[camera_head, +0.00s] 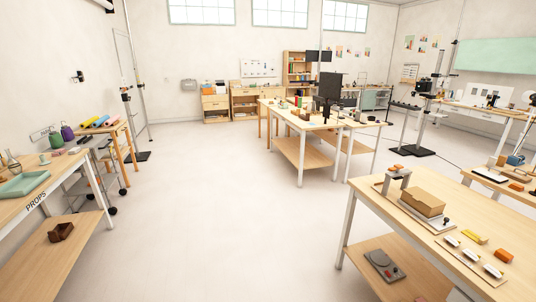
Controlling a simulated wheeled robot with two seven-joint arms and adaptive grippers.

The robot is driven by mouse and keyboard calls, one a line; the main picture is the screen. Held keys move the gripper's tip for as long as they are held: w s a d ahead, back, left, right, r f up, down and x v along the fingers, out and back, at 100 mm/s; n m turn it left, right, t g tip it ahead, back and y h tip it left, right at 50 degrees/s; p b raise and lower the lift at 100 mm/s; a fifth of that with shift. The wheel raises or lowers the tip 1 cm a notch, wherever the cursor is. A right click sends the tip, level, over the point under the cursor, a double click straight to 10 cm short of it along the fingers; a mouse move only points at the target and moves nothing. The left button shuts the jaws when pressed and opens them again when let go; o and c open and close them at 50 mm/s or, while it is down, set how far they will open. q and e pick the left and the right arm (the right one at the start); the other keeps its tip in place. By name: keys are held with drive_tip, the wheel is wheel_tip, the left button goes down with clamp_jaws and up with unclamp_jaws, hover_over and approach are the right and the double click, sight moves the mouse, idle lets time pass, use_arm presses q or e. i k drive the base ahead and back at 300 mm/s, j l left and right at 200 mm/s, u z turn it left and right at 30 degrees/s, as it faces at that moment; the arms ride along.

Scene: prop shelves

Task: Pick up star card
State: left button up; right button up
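I cannot make out a star card anywhere in the head view. The table at the left (68,183) has the word PROPS on its front edge. A pale teal tray (24,185) and small bottles and other items rest on it, too small to tell apart. Small coloured papers (409,43) hang on the right part of the walls, with no star readable on them. Neither of my grippers is in view.
A dark brown box (61,232) lies on the PROPS table's lower shelf. A wooden table with a cardboard box (422,203) stands at the front right. Work tables (297,123) stand in the middle distance. Open floor (210,200) lies between the left and right tables.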

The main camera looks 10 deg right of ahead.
sight(364, 116)
drive_tip(key=i+u, duration=0.3)
drive_tip(key=i, duration=1.3)
drive_tip(key=i+z, duration=0.15)
drive_tip(key=i, duration=0.65)
drive_tip(key=i+z, duration=0.25)
drive_tip(key=i, duration=0.15)
drive_tip(key=i+j+z, duration=0.1)
drive_tip(key=i+z, duration=0.15)
drive_tip(key=i, duration=0.15)
drive_tip(key=i+z, duration=0.5)
drive_tip(key=i, duration=0.45)
drive_tip(key=i+z, duration=0.25)
drive_tip(key=i, duration=0.25)
drive_tip(key=i+j+z, duration=0.1)
drive_tip(key=i+z, duration=0.15)
drive_tip(key=i, duration=0.25)
drive_tip(key=i+z, duration=0.4)
drive_tip(key=i+j+z, duration=0.15)
drive_tip(key=i+z, duration=0.2)
drive_tip(key=i, duration=0.2)
drive_tip(key=i+z, duration=0.45)
drive_tip(key=i, duration=0.35)
